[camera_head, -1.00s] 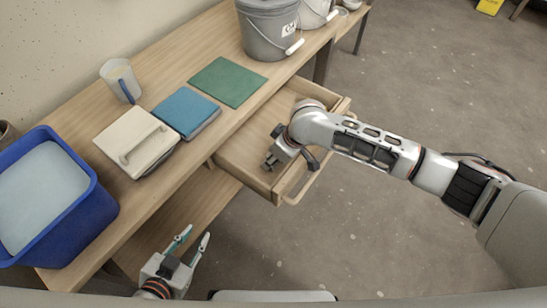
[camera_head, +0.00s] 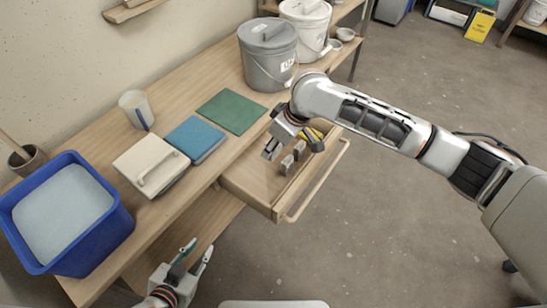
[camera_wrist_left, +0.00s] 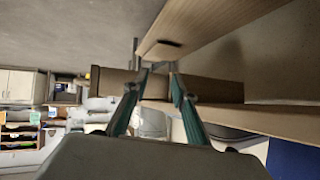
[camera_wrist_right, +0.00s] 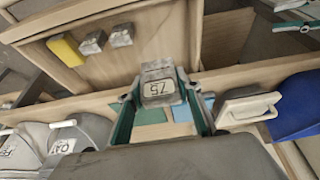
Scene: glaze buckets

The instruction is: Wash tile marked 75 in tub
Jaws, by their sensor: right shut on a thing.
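In the right wrist view, a grey tile marked 75 (camera_wrist_right: 158,85) is clamped between the fingertips of my right gripper (camera_wrist_right: 160,88). In the head view my right gripper (camera_head: 274,146) is over the open drawer (camera_head: 250,185), pointing down, its fingertips partly hidden. The blue tub (camera_head: 120,222), filled with pale water (camera_head: 62,212), stands at the left end of the bench. My left gripper (camera_head: 192,258) is open and empty, low in front of the bench; its spread fingers also show in the left wrist view (camera_wrist_left: 155,95).
Two grey tiles (camera_head: 287,164) (camera_head: 300,150) and a yellow block (camera_wrist_right: 65,50) lie in the drawer. Buckets (camera_head: 268,65) stand behind.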

